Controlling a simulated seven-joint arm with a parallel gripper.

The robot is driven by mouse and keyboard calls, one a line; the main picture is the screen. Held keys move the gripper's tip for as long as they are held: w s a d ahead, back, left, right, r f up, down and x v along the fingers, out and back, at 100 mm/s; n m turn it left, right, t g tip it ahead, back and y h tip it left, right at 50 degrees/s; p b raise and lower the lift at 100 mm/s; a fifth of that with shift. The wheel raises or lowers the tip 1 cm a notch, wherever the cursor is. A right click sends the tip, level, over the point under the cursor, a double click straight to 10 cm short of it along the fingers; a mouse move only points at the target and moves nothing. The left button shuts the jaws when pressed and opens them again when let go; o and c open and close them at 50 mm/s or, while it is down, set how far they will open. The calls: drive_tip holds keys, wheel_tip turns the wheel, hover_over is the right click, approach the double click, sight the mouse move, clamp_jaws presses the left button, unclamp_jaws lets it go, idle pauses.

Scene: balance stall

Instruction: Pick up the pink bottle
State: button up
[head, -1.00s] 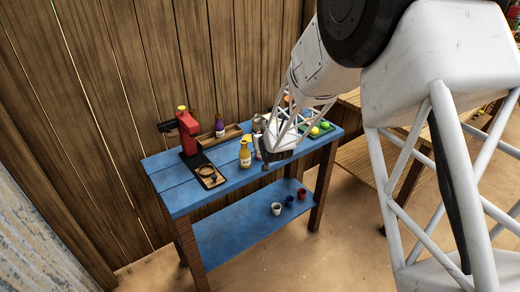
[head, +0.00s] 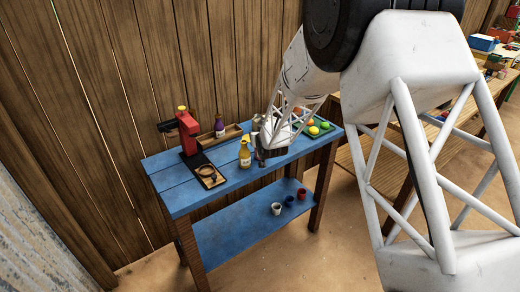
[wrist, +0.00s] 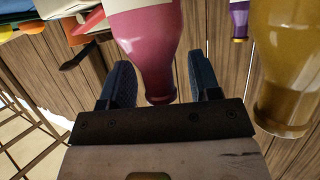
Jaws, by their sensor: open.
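The pink bottle (wrist: 150,45) fills the upper middle of the wrist view, which looks upside down, with the bottle's narrow end towards my palm. A pale label shows at the picture's top edge. My gripper (wrist: 160,64) is open, with one dark finger on each side of the bottle's narrow part. Gaps show between the fingers and the bottle. In the head view my gripper (head: 262,157) is low over the blue table, right of the yellow bottle, and I cannot clearly make out the pink bottle there.
The yellow bottle (wrist: 285,75) stands close beside the right finger in the wrist view. A purple bottle (head: 219,126) stands farther back. A red machine (head: 188,134) is at the left of the blue table (head: 170,185). A green tray (head: 326,131) of coloured balls lies at right.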

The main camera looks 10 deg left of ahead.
drive_tip(key=shift+w+a+f, duration=0.2)
drive_tip(key=shift+w, duration=0.25)
idle(0.3)
clamp_jaws()
